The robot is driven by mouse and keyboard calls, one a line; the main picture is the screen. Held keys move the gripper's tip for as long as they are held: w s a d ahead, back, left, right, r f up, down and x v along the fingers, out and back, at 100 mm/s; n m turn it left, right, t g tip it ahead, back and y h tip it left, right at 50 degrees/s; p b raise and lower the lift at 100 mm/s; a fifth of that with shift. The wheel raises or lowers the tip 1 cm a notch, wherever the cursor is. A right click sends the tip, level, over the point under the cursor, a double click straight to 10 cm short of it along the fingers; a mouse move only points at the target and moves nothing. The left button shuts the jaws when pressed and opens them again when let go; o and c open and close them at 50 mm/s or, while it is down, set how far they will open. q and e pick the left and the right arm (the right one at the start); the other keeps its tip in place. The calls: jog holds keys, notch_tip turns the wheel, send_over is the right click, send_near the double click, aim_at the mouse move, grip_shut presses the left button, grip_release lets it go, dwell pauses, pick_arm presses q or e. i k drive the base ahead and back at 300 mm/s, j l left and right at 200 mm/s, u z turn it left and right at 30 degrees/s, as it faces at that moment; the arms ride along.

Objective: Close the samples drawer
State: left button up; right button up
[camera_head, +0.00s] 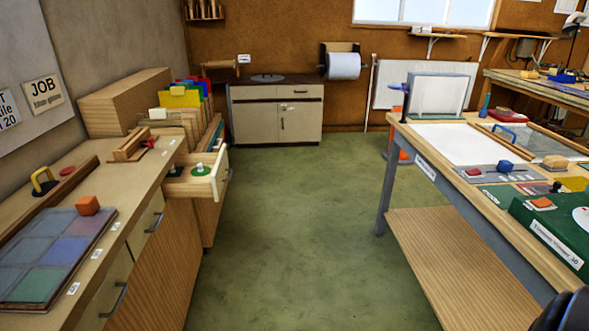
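A drawer (219,172) with a pale front stands open on the left side of the room, sticking out from the wooden cabinet into the aisle. A small handle shows on its front. Small green pieces with white knobs (200,169) are at the drawer. I cannot read a label on it, so I cannot confirm that it is the samples drawer. Neither of my grippers shows. A dark rounded shape at the bottom right corner may be part of my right arm, but no fingers are visible there.
The left counter (120,190) holds coloured glass sheets (50,250) and an orange block (88,205). A workbench (415,140) with a lower shelf (455,265) stands on the right. The green floor (300,220) between them is clear. A low cabinet (255,115) stands at the back.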

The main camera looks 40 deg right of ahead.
aim_at(211, 185)
jog(key=l+z, duration=0.25)
jog(key=k+l+z, duration=0.1)
jog(key=z, duration=0.15)
jog(key=i+l+u, duration=0.2)
jog(key=i+l, duration=0.3)
jog(key=i, duration=0.3)
jog(key=i+l+u, duration=0.2)
jog(key=i+l, duration=0.4)
jog(key=i, duration=0.15)
